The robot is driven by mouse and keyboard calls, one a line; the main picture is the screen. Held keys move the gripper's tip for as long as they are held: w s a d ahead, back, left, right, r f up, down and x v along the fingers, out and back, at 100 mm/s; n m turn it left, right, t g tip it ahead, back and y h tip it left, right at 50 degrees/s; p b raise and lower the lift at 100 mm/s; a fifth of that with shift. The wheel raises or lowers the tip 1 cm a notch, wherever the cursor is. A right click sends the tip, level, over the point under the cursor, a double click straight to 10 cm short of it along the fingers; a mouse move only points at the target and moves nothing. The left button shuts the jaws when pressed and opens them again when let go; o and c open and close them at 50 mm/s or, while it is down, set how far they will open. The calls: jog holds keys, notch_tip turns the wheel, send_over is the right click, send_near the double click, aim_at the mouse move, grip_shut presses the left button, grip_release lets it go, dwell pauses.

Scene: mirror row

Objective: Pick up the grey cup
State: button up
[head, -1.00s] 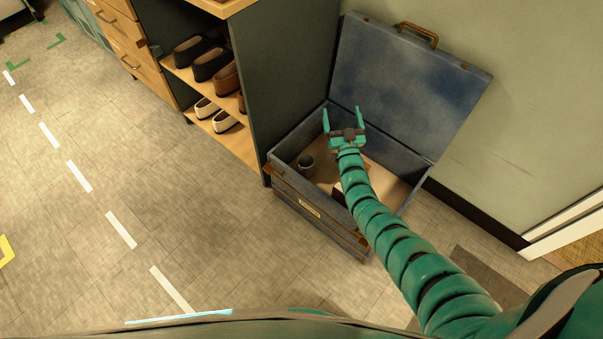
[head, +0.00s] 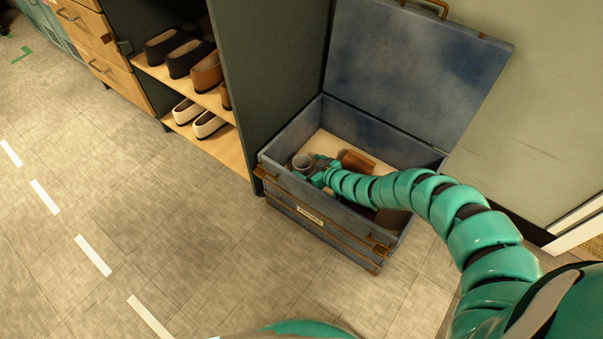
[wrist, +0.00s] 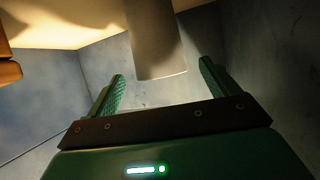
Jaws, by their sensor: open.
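The grey cup (head: 302,163) stands inside the open blue case (head: 335,222), near its left corner in the head view. My gripper (head: 318,170) is down inside the case, close to the cup's right side. In the wrist view the cup (wrist: 155,42) is ahead of my gripper (wrist: 160,88), which is open. The cup's lower part shows between the two green fingers, roughly midway, with a gap on either side. I cannot tell how deep between the fingertips it is. In the head view my arm hides part of the case's inside.
A brown block-like object (head: 357,161) lies in the case behind my arm, and a brown thing (wrist: 8,68) edges the wrist view. The case's raised lid (head: 410,75) stands at the back. A shelf unit with shoes (head: 185,58) is at the left. Floor in front is clear.

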aim_at(296, 161)
jog(key=shift+b+x, duration=2.4)
jog(key=shift+x, duration=0.6)
jog(key=shift+c, duration=0.5)
jog(key=c, duration=1.1)
